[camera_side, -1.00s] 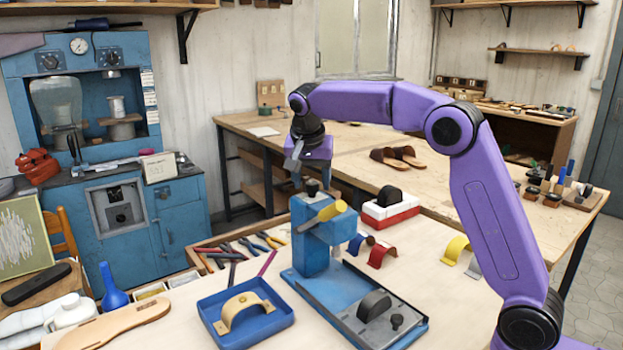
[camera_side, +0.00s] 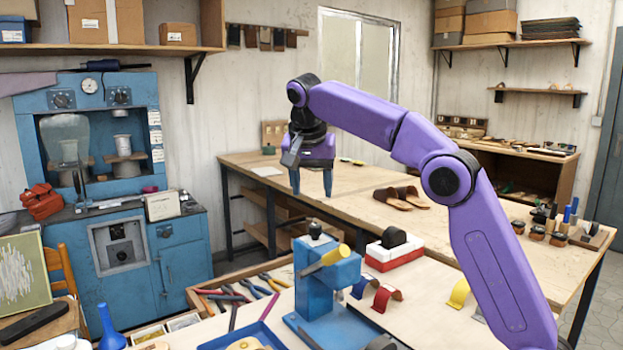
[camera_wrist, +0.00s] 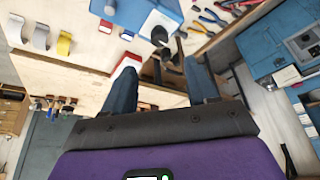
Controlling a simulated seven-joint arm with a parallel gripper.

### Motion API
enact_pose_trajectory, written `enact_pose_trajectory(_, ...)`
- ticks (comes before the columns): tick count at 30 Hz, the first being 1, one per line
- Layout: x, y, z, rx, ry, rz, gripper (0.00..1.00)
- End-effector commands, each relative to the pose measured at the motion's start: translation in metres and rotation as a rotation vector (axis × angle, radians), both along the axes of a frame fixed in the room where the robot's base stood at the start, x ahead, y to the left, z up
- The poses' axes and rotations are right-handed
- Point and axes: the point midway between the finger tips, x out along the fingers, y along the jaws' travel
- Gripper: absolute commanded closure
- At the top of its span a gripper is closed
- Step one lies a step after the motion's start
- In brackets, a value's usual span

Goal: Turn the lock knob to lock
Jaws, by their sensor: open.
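My gripper (camera_side: 311,192) points down above the knob, open and empty, with a clear gap between. In the wrist view, the open fingers (camera_wrist: 160,88) frame the lower middle; the knob (camera_wrist: 160,35) lies beyond them near the blue fixture (camera_wrist: 145,10). The fixture's base is partly cut off in the side view.
A red-and-white box with a black top (camera_side: 394,250) stands right of the fixture. Red (camera_side: 384,296) and yellow (camera_side: 459,293) curved straps lie nearby. Several pliers and tools (camera_side: 250,290) lie in a tray to the left. Sandals (camera_side: 400,197) rest on the back bench.

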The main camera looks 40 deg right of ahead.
Motion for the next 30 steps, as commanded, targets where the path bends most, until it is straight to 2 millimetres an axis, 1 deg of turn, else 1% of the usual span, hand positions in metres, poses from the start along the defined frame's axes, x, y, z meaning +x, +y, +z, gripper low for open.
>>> enact_pose_trajectory(6, -0.003, 0.004, 0.012, 0.0, 0.0, 0.001, 0.42)
enact_pose_trajectory(12, -0.005, 0.004, 0.014, 0.0, 0.0, 0.001, 0.42)
enact_pose_trajectory(26, -0.004, 0.005, 0.013, 0.002, 0.002, 0.009, 0.42)
enact_pose_trajectory(28, -0.004, 0.01, 0.009, 0.007, 0.011, 0.042, 0.42)
enact_pose_trajectory(30, -0.005, 0.02, 0.002, 0.02, 0.026, 0.111, 0.42)
